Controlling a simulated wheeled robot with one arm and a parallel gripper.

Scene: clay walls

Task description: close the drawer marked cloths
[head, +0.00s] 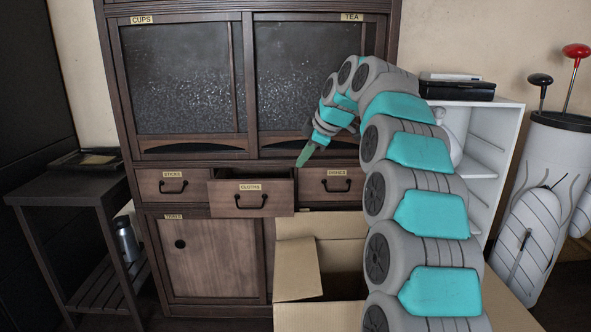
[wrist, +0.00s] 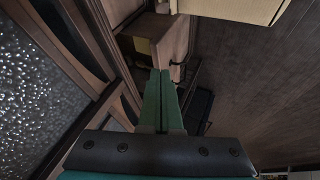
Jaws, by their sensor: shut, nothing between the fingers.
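The drawer marked cloths (head: 240,203) is the middle one in the row of the dark wooden cabinet. It stands pulled out, with a dark handle and a label on its front. A drawer that looks like the same one shows ahead of the fingers in the wrist view (wrist: 176,47), partly hidden by them. My gripper (head: 303,160) is shut and empty. It is above and to the right of the open drawer in the head view, and its green fingers (wrist: 160,75) lie side by side in the wrist view. I cannot tell whether they touch anything.
The drawers on the left (head: 158,186) and right (head: 318,187) look shut. An open cardboard box (head: 296,272) stands in front of the cabinet at the lower right. A dark side table (head: 65,188) is at the left, and a white shelf (head: 505,130) is at the right.

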